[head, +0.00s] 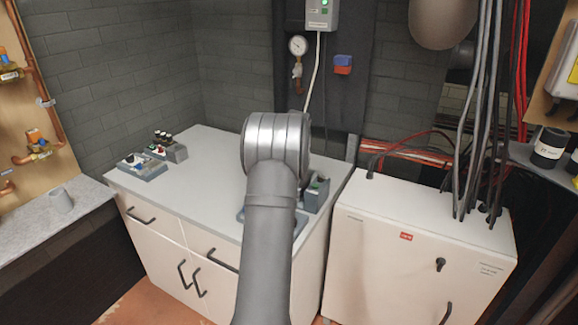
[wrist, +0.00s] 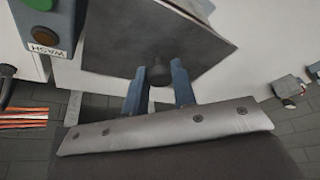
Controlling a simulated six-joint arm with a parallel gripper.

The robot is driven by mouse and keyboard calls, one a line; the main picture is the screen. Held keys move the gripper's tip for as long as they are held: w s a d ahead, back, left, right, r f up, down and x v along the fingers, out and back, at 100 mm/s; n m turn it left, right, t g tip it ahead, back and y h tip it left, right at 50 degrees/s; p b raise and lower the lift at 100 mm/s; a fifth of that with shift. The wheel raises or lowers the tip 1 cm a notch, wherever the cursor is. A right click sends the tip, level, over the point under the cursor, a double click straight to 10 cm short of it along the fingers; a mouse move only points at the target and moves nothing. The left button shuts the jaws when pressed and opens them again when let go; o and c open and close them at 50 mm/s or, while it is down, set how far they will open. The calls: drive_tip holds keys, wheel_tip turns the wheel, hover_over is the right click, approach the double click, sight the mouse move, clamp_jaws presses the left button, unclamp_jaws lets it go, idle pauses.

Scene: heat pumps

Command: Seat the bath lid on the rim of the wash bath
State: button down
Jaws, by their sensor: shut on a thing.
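In the wrist view, my gripper (wrist: 159,78) has its two blue fingers shut on the black knob of the bath lid (wrist: 135,45). The lid is a flat dark grey plate, partly cut off at the top of that view. In the head view my own arm hides the gripper and the lid. The wash bath (head: 300,222) shows there only as a blue-grey edge on the worktop, mostly behind my arm. I cannot tell whether the lid touches its rim.
Small control units (head: 143,166) sit at the worktop's back left. The worktop (head: 205,178) is clear left of my arm. A white cabinet (head: 400,250) stands to the right.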

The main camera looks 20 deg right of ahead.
drive_tip(key=shift+f, duration=0.75)
drive_tip(key=c, duration=1.1)
unclamp_jaws()
drive_tip(key=v, duration=1.7)
drive_tip(key=shift+r, duration=0.25)
drive_tip(key=shift+f, duration=0.1)
drive_tip(key=x, duration=1.7)
drive_tip(key=shift+f, duration=0.2)
drive_tip(key=shift+r, duration=0.15)
drive_tip(key=shift+r, duration=0.1)
